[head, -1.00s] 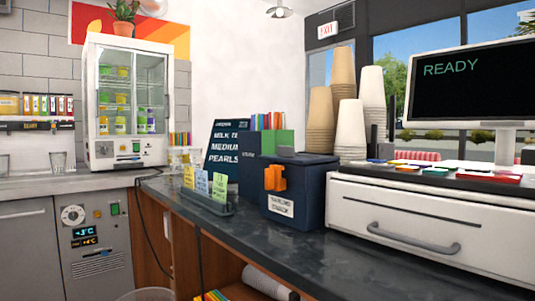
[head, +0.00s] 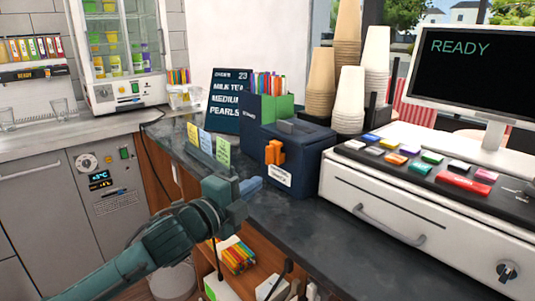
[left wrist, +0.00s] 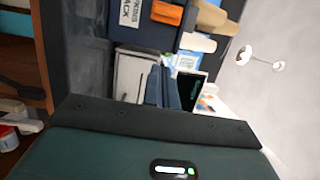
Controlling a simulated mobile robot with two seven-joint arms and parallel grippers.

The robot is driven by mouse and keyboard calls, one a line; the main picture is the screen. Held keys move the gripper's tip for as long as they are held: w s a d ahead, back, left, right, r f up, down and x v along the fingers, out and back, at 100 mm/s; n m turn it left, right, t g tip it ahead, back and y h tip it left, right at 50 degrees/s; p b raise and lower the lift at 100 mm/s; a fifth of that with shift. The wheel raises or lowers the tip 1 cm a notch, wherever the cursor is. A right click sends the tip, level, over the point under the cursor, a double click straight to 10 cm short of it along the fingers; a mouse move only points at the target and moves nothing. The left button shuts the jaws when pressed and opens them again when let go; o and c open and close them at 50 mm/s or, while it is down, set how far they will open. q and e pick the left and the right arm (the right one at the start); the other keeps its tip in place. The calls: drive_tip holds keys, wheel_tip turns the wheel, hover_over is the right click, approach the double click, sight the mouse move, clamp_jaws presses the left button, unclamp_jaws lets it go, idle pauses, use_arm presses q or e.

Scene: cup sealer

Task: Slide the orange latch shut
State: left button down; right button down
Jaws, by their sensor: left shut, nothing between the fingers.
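The orange latch (head: 275,151) is on the front face of a dark navy box (head: 303,170) on the counter, near the box's top edge. Part of the latch shows at the top of the left wrist view (left wrist: 168,13), which is turned on its side. I cannot tell from these frames how far the latch has slid. My left gripper (head: 252,185) is shut and empty. It is in front of the box, lower and to the left of the latch, apart from it. Its closed fingers also show in the left wrist view (left wrist: 163,87). My right gripper is not in view.
A card stand (head: 207,148) is left of the box, with a menu board (head: 228,92) behind. A cash drawer (head: 400,205) with a monitor stands to the right, and cup stacks (head: 348,100) stand behind. The dark counter (head: 300,222) is clear in front of the box.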

use_arm(q)
drive_tip(key=p, duration=0.1)
approach(277, 155)
drive_tip(key=x, duration=0.6)
drive_tip(key=shift+s+f, duration=0.15)
drive_tip(key=shift+s, duration=0.05)
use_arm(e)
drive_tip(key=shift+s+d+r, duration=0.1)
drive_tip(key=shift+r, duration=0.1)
